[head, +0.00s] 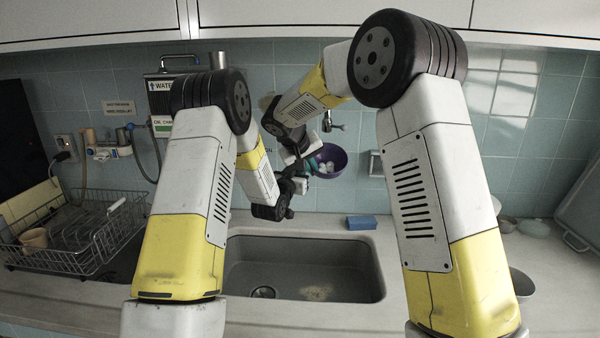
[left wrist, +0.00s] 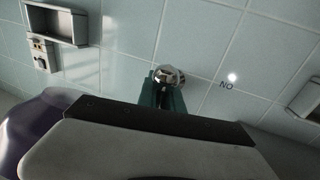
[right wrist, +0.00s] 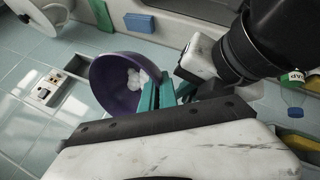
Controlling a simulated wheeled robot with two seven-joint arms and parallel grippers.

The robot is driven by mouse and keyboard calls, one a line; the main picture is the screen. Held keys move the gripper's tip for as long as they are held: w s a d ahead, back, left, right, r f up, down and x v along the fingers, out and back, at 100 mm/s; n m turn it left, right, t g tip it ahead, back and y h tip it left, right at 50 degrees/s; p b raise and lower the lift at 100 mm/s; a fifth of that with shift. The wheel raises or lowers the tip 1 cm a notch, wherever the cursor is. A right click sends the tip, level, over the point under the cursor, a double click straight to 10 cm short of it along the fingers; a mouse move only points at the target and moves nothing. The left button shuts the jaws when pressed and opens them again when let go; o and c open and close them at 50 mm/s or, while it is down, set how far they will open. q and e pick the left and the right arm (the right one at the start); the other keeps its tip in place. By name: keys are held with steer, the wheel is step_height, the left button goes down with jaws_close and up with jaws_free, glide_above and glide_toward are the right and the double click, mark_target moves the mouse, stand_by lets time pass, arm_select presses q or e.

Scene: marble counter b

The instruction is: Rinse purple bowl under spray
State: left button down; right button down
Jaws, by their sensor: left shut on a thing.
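In the right wrist view the bowl (right wrist: 118,83) is tilted, with white lumps (right wrist: 136,79) inside. My right gripper (right wrist: 157,95) has its teal fingers closed at the bowl's rim. In the left wrist view my left gripper (left wrist: 167,97) has its teal fingers closed around a rounded chrome knob (left wrist: 168,75) by the tiled wall. Part of the bowl (left wrist: 25,125) shows there at the left, apart from the fingertips. The contact points are partly hidden.
The grey sink (head: 345,260) lies below, with a brown patch on its bottom. A blue sponge (head: 361,222) lies on the counter behind it. A wire dish rack (head: 60,255) with a cup stands left. My two forearms cross close together near the wall.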

arm_select(q)
steer(key=shift+s+f, duration=0.15)
steer(key=shift+f, duration=0.45)
stand_by(0.7)
steer(key=shift+a+m+g, duration=0.25)
steer(key=shift+a+m, duration=0.2)
steer(key=shift+m, duration=0.35)
steer(key=shift+a+m+g, duration=0.25)
steer(key=shift+a+m, duration=0.15)
steer(key=shift+m, duration=0.4)
steer(key=c, duration=1.4)
jaws_free()
steer(key=shift+r, duration=0.2)
steer(key=f+v, duration=0.1)
steer(key=v, duration=1)
steer(key=shift+s+r, duration=0.45)
steer(key=shift+r, duration=0.05)
